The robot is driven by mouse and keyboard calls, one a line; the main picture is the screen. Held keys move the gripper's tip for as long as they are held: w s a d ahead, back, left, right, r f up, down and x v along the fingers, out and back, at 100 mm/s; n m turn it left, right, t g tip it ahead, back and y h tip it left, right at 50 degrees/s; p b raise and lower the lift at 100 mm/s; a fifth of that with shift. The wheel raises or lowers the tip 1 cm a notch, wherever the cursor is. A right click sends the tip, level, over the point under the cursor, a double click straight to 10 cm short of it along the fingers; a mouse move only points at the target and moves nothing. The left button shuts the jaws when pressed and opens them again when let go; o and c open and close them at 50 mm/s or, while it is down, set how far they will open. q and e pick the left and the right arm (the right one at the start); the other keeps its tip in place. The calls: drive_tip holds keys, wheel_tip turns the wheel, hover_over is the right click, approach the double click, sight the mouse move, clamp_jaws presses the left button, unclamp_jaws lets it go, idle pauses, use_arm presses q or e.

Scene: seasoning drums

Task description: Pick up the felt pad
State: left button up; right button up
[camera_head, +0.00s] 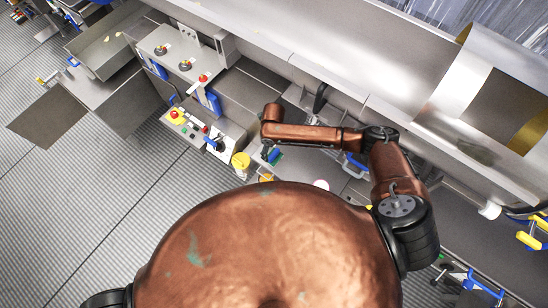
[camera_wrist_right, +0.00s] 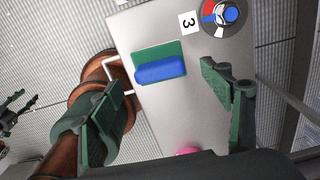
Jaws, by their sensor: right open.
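In the right wrist view a blue block with rounded ends, which looks like the felt pad (camera_wrist_right: 160,72), lies on a dark green square (camera_wrist_right: 145,52) on a grey metal top. Small green and blue patches by the gripper in the head view (camera_head: 274,156) look like the same items. My right gripper (camera_wrist_right: 158,82) is open and empty, its dark green fingers spread to either side of the pad, apart from it. Dark green fingers at the left edge of the wrist view look like my left gripper (camera_wrist_right: 12,112); their opening is unclear.
A dial with red and blue parts (camera_wrist_right: 224,14) and a label marked 3 (camera_wrist_right: 189,24) are on the same top. A white wire handle (camera_wrist_right: 118,72) stands at its left edge. A yellow round item (camera_head: 241,160) and a button panel (camera_head: 195,130) are left of my right arm.

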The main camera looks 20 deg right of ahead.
sight(273, 153)
wheel_tip(273, 153, down, 4)
drive_tip(key=b, duration=0.3)
drive_tip(key=shift+s+f+b, duration=0.1)
drive_tip(key=shift+f+b, duration=0.1)
drive_tip(key=shift+b, duration=0.15)
drive_tip(key=shift+f+b, duration=0.3)
drive_tip(key=shift+r, duration=0.1)
drive_tip(key=shift+c, duration=0.5)
drive_tip(key=c, duration=1.2)
drive_tip(key=shift+c, duration=0.2)
drive_tip(key=shift+r, duration=0.1)
